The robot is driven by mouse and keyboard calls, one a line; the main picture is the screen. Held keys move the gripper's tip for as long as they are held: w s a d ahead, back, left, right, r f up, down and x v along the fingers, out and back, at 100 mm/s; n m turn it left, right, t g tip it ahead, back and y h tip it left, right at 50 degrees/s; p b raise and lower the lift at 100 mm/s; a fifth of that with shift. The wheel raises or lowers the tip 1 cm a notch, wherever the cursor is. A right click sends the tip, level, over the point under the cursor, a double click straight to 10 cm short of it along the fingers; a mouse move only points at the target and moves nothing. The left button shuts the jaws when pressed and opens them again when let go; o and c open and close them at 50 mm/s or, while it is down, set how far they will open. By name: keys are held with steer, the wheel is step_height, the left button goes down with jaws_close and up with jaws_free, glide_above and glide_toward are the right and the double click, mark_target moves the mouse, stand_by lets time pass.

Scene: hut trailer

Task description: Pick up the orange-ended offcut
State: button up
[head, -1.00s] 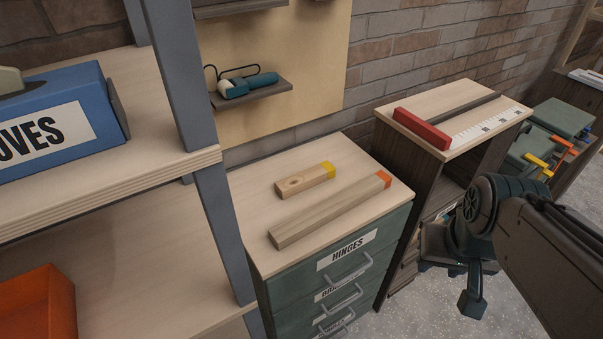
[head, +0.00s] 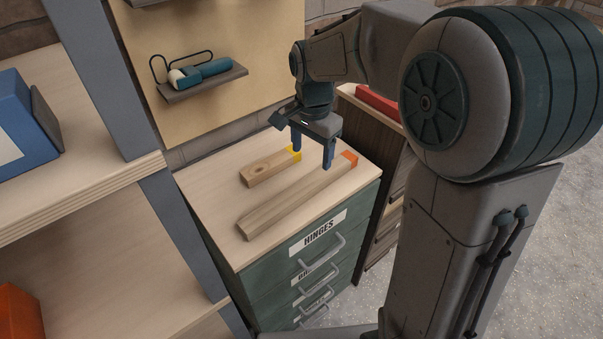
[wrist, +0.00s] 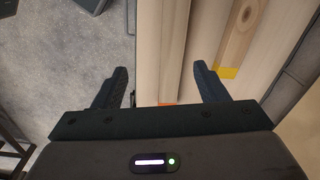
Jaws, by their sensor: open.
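The orange-ended offcut (head: 288,203) is a long wooden bar lying flat on the cabinet top, its orange end to the right. In the wrist view the offcut (wrist: 174,45) runs up between my fingers, its orange end partly hidden by my gripper body. A shorter yellow-ended offcut (head: 266,173) lies behind it; it also shows in the wrist view (wrist: 238,38), right of my right finger. My gripper (head: 312,159) is open and empty, pointing down near the orange end. In the wrist view my gripper (wrist: 160,72) has a finger on either side of the bar, apparently above it.
The green drawer cabinet (head: 205,185) has a pale top with labelled drawers. A grey shelf post (head: 110,115) stands at left. A small wall shelf (head: 205,84) holds a teal-handled tool. A red block (head: 378,103) lies on the unit behind my arm.

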mark_target(303, 187)
steer(key=shift+m, duration=0.8)
steer(key=f, duration=0.5)
steer(key=w+a+f+p, duration=0.1)
steer(key=f, duration=0.4)
steer(key=w+f, duration=0.1)
steer(key=f, duration=0.4)
steer(key=shift+w+a, duration=0.25)
steer(key=shift+a, duration=0.05)
steer(key=c, duration=1.2)
